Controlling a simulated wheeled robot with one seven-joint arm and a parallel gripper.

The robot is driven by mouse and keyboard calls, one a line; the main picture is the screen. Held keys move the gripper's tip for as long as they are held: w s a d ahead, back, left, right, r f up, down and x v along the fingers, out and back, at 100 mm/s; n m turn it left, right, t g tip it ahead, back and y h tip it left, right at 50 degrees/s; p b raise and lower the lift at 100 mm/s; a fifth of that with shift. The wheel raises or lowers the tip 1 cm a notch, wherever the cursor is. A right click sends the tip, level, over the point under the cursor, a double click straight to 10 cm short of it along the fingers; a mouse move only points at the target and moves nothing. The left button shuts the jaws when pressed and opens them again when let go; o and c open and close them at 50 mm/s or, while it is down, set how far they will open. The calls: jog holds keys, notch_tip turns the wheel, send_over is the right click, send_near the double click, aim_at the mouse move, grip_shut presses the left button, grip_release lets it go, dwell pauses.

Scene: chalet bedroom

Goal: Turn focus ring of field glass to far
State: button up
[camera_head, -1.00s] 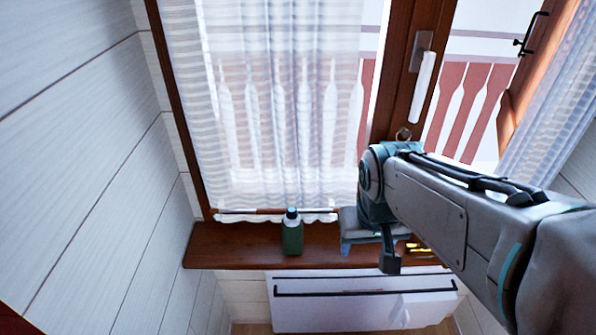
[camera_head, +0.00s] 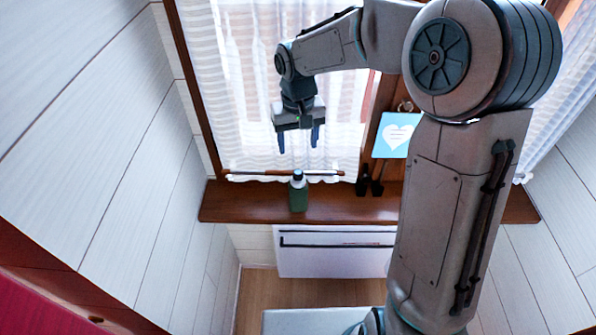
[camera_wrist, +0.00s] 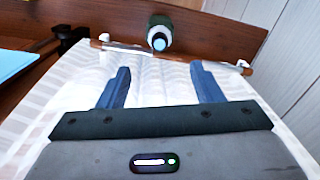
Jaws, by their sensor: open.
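My gripper (camera_head: 298,141) is open and empty, pointing down in front of the sheer curtain, above the wooden sill (camera_head: 250,207). Its two blue fingers are spread apart, and they also show in the wrist view (camera_wrist: 160,72). No field glass or focus ring can be made out for certain. Two narrow dark upright shapes (camera_head: 369,182) stand on the sill to the right of my gripper; I cannot tell whether they are part of a field glass. My arm covers the right part of the sill.
A green bottle (camera_head: 299,196) with a dark cap stands on the sill below my gripper; it shows beyond the fingers in the wrist view (camera_wrist: 159,36). A thin rod (camera_head: 250,175) runs along the curtain's lower edge. A blue card (camera_head: 394,135) with a white heart is by the window frame.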

aim_at(298, 172)
notch_tip(298, 172, down, 12)
jog(key=shift+f+p, duration=0.15)
jog(key=shift+p, duration=0.2)
